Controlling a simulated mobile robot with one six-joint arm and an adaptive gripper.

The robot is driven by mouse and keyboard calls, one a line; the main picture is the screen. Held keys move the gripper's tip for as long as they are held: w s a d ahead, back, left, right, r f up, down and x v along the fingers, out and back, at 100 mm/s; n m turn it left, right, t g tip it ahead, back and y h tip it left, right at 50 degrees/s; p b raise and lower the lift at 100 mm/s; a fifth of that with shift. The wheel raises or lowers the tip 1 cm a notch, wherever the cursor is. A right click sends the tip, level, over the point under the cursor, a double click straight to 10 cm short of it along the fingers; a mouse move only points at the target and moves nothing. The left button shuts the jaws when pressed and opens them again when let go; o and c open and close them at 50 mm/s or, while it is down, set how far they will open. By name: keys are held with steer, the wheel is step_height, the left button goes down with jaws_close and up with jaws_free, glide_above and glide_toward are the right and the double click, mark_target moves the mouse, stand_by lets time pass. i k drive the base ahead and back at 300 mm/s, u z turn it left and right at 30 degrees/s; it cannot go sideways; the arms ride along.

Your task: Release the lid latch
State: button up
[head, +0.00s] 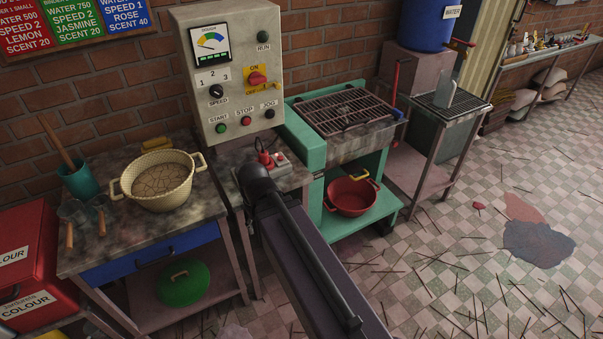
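A dark metal grate lid (346,108) lies flat over the hopper of the green extruder (306,141), at the centre right of the head view. The lid looks closed. A small blue part (399,114) sits at the right end of the hopper, and a red lever (395,78) stands upright near its back right corner. I cannot tell which part is the latch. My dark arm crosses the lower middle of the view, in front of and left of the extruder. No gripper fingers can be made out.
A control panel (228,75) stands left of the extruder. A small red device (282,158) sits on the stand below it. A red basin (351,195) is under the extruder. A table with a basket (157,181) is at left. Thin sticks litter the open floor at right.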

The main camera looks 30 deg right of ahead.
mark_target(398, 114)
steer(key=z, duration=1.2)
steer(key=k, duration=0.6)
steer(key=z, duration=0.5)
steer(key=i, duration=0.75)
steer(key=z, duration=0.1)
